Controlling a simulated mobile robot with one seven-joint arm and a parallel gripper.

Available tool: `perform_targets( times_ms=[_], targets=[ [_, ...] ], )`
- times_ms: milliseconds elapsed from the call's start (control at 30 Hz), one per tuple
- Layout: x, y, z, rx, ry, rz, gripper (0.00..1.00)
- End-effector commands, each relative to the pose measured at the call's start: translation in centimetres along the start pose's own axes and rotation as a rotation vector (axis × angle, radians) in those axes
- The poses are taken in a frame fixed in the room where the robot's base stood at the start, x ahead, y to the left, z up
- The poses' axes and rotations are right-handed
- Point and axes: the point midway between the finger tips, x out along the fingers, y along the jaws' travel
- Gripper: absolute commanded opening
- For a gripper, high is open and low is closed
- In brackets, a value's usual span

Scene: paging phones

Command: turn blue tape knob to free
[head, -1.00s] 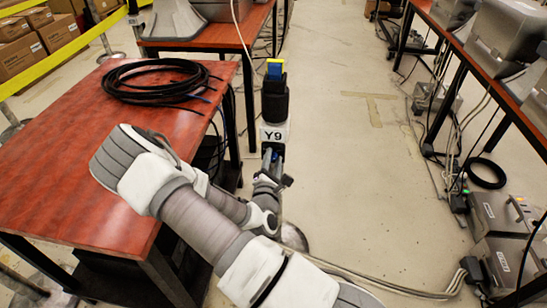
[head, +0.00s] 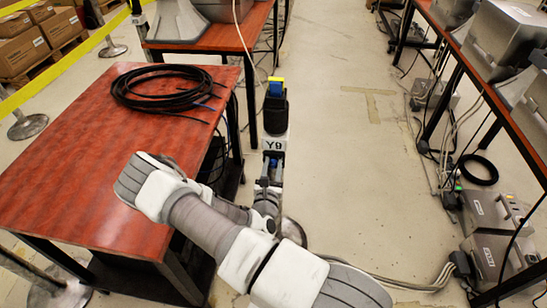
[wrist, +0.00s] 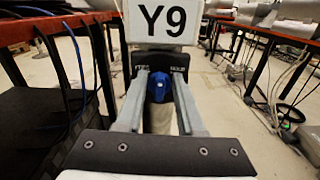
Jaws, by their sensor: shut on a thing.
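The blue knob (wrist: 159,87) sits on the dark face of a post, just under a white Y9 sign (wrist: 161,20). My gripper (wrist: 160,80) has one grey finger on each side of the knob and is shut on it. Small white lettering flanks the knob, too small to read surely. Which way the knob points is not clear. In the head view, the post's black head (head: 275,108) has a blue and yellow top, with the Y9 sign below. My gripper there (head: 272,161) reaches the post under the sign.
A red-brown table (head: 70,165) with a coil of black cable (head: 165,88) stands close to the left of the post and my arm. A row of tables with grey machines (head: 490,60) is at the right. The aisle floor (head: 350,170) between is clear.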

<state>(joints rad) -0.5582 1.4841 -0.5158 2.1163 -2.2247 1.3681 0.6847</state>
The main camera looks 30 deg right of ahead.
Motion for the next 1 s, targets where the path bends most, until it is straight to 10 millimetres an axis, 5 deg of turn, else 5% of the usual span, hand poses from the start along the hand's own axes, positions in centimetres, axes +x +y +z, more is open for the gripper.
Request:
perform_targets(
  times_ms=[600, 1000],
  targets=[
    [-0.04, 0.29, -0.01, -0.569, 0.003, 0.001, 0.0],
    [-0.02, 0.38, -0.19, -0.794, 0.002, 0.0, 0.0]
  ],
)
